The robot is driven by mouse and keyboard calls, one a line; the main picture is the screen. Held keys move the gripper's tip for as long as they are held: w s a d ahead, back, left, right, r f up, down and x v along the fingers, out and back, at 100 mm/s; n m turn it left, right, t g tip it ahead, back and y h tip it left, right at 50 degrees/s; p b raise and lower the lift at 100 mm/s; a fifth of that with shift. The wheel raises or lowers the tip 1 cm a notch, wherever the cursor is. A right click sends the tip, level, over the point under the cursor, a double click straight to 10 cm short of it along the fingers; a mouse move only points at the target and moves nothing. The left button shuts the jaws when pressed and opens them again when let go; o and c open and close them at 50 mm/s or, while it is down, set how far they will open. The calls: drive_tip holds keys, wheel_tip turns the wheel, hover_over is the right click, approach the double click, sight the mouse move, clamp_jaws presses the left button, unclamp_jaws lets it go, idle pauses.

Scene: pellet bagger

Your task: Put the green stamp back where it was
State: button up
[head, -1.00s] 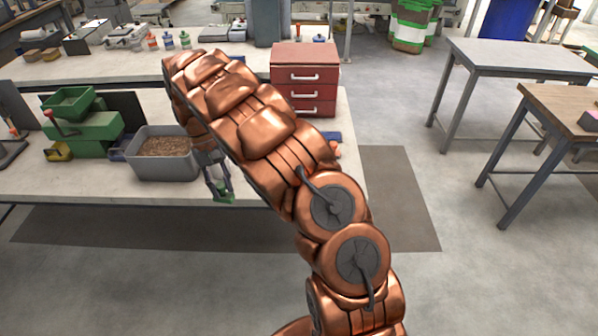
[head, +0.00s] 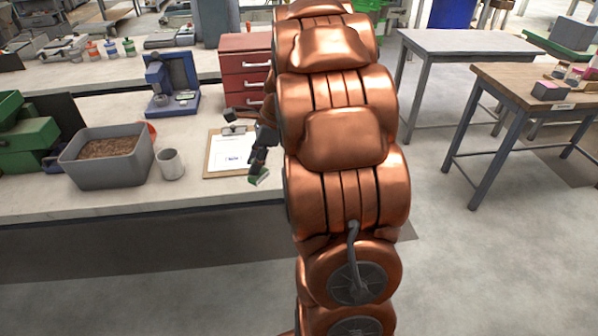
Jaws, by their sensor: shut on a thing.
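The green stamp (head: 258,178) is a small dark piece with a green lower part, seen near the front edge of the bench. My gripper (head: 258,167) is shut on it and holds it beside the lower right corner of a clipboard (head: 210,166). Whether the stamp touches the bench is hard to tell. The clipboard holds a white sheet with a small blue mark on it. My arm hides the bench to the right of the gripper.
A grey bin of pellets (head: 70,170) and a grey mug (head: 171,164) stand left of the clipboard. A blue device (head: 172,85) and a red drawer cabinet (head: 235,65) stand behind.

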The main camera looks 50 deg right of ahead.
drive_tip(key=s+d+f+m+t+h+b, duration=0.2)
drive_tip(key=s+d+m+h+b, duration=0.15)
drive_tip(key=s+m, duration=0.45)
drive_tip(key=shift+m, duration=0.8)
drive_tip(key=w+d, duration=0.3)
drive_tip(key=d, duration=0.1)
drive_tip(key=w+d+p, duration=0.1)
drive_tip(key=w+d, duration=0.3)
drive_tip(key=d, duration=0.1)
drive_tip(key=w+d+f, duration=0.1)
drive_tip(key=w+d, duration=0.2)
drive_tip(key=d, duration=0.2)
drive_tip(key=shift+w+p, duration=0.25)
drive_tip(key=shift+p, duration=0.1)
drive_tip(key=shift+f, duration=1.75)
drive_tip(key=shift+f+p, duration=0.1)
drive_tip(key=shift+p, duration=0.3)
drive_tip(key=o, duration=0.9)
